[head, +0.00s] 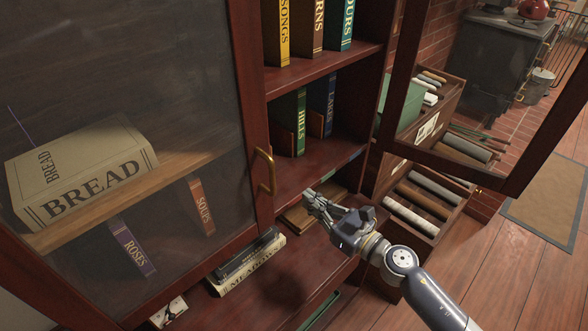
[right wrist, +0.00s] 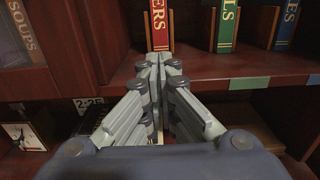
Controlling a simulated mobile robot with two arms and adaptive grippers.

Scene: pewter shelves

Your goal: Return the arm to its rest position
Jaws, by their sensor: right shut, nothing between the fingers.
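My right gripper (head: 312,203) is in front of the bookcase's lower opening in the head view, its arm coming in from the lower right. In the right wrist view the fingers of the right gripper (right wrist: 158,62) meet at their tips with nothing between them. Just beyond the tips a red book (right wrist: 159,24) stands on the shelf. My left gripper is not in the head view.
The glass door (head: 130,60) with a brass handle (head: 266,172) covers the left side; another door frame (head: 480,172) stands open at right. Books stand on the shelves, including HILLS (head: 288,125). MEADOW (head: 250,266) lies low down.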

